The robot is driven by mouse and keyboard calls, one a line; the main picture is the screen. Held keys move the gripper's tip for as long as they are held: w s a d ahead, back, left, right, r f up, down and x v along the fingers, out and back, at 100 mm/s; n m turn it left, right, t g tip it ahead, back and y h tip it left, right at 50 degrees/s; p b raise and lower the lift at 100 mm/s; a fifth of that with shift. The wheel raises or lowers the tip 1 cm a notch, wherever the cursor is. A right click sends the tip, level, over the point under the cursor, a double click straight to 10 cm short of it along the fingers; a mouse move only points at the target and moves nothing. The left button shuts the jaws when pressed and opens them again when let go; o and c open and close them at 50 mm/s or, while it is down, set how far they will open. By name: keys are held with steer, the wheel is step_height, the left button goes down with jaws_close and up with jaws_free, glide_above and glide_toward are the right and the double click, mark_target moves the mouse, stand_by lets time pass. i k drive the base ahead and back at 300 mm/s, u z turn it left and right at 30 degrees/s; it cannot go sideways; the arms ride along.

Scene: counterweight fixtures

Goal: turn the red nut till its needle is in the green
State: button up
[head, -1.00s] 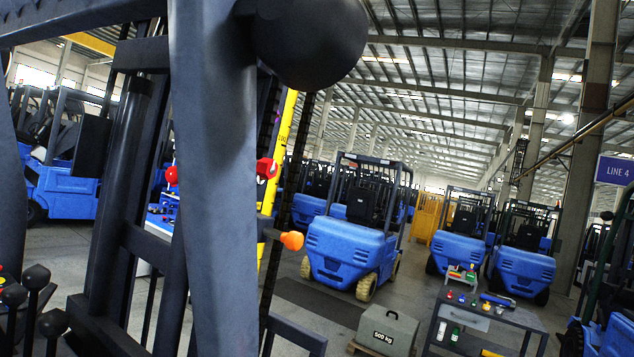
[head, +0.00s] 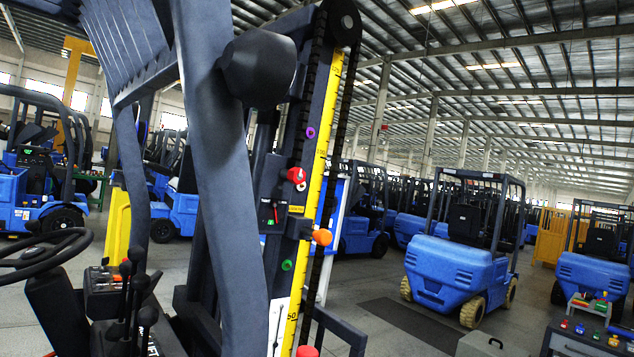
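A red nut (head: 297,175) sits on the forklift mast, beside a tall yellow scale strip (head: 315,170). A small dark panel (head: 270,212) with a red mark and a bit of green lies just below and left of it. It may be the nut's gauge, but it is too small to read the needle. An orange knob (head: 321,236) sticks out lower right of the nut. A purple ring (head: 310,132) is above the nut and a green ring (head: 287,265) below. Another red piece (head: 307,351) is cut by the bottom edge. My gripper is not in view.
A thick dark guard post (head: 215,170) with a round black fitting (head: 258,68) stands close, left of the mast. Control levers (head: 130,290) and a steering wheel (head: 45,250) are at lower left. A blue forklift (head: 455,265) stands behind on open floor.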

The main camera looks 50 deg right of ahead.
mark_target(296, 176)
steer(key=z, duration=0.45)
steer(key=i, duration=0.85)
